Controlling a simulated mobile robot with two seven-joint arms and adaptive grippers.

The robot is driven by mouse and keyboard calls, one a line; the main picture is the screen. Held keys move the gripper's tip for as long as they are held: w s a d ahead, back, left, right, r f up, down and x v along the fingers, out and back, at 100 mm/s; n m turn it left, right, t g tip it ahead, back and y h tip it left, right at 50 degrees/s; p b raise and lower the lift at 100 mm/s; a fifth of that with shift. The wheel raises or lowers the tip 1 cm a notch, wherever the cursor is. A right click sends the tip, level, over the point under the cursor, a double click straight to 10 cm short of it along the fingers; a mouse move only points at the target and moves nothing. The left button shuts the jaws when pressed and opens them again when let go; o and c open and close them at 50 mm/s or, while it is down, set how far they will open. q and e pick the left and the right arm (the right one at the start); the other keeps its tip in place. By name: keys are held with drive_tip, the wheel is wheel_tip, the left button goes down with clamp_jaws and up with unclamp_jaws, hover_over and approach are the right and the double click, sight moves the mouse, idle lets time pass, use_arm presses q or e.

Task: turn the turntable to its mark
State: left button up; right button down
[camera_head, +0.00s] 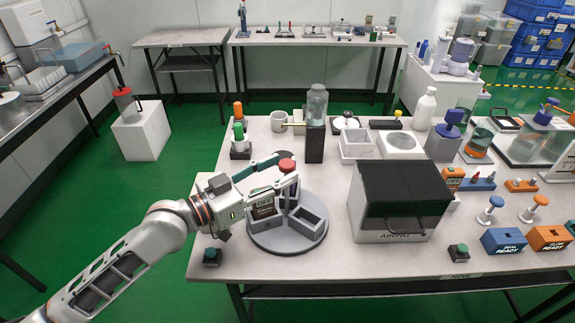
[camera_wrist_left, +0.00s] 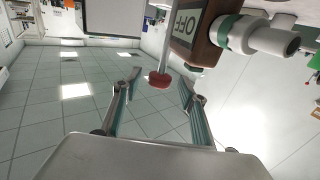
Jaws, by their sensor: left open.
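The turntable (camera_head: 287,240) is a round grey disc near the table's front left, with upright dividers and an open grey bin (camera_head: 306,222) on it. A brown box with a label (camera_head: 263,206) stands on its left side; a brown box reading OFF shows in the left wrist view (camera_wrist_left: 187,35). A red knob (camera_head: 286,165) on a pale stem rises above the disc. My left gripper (camera_head: 285,170) is open around the knob, one finger on each side. The left wrist view shows the knob (camera_wrist_left: 160,81) between the fingers, without clear contact. I cannot make out the mark.
A black-topped box (camera_head: 400,195) stands right of the turntable. A dark block with a glass jar (camera_head: 315,142) stands behind it. A small green-button box (camera_head: 212,256) sits at the front left corner. Table between turntable and black-topped box is clear.

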use_arm(q)
drive_tip(key=shift+x, duration=1.3)
drive_tip(key=shift+c, duration=0.2)
clamp_jaws()
